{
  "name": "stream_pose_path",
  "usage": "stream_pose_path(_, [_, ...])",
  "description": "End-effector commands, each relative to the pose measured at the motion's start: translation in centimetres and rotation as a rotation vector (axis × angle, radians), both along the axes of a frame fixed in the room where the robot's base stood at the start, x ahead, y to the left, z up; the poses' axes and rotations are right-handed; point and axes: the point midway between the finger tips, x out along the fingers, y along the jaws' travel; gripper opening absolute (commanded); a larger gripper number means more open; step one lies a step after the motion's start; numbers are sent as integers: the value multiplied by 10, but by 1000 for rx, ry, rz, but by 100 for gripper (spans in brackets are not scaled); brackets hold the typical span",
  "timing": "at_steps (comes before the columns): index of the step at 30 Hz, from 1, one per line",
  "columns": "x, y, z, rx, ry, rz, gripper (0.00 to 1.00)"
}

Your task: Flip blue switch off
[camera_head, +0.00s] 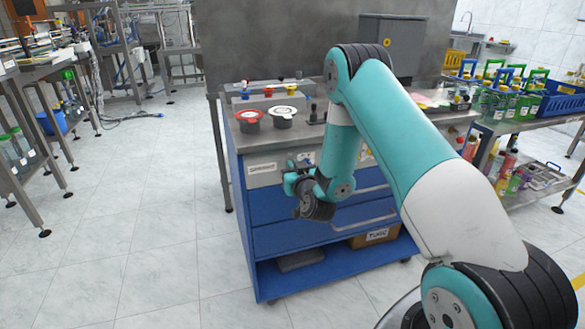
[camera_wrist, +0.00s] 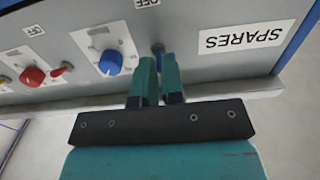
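In the head view my gripper (camera_head: 299,187) is in front of the panel, left of centre; the switch cannot be made out there.
A blue knob (camera_wrist: 110,62), a red switch (camera_wrist: 62,68) and a red knob (camera_wrist: 32,76) are left of the blue switch in the wrist view. A SPARES label (camera_wrist: 245,37) is on its right. The bench top (camera_head: 262,132) carries red and white round feeders.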

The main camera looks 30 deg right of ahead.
Motion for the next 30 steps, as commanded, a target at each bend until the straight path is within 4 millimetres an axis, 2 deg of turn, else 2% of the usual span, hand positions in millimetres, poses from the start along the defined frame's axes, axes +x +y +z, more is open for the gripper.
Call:
stream_pose_path(14, [0,1,-7,-11,-31,0,0])
stream_pose_path(30, [-1,2,-21,-80,-273,2,0])
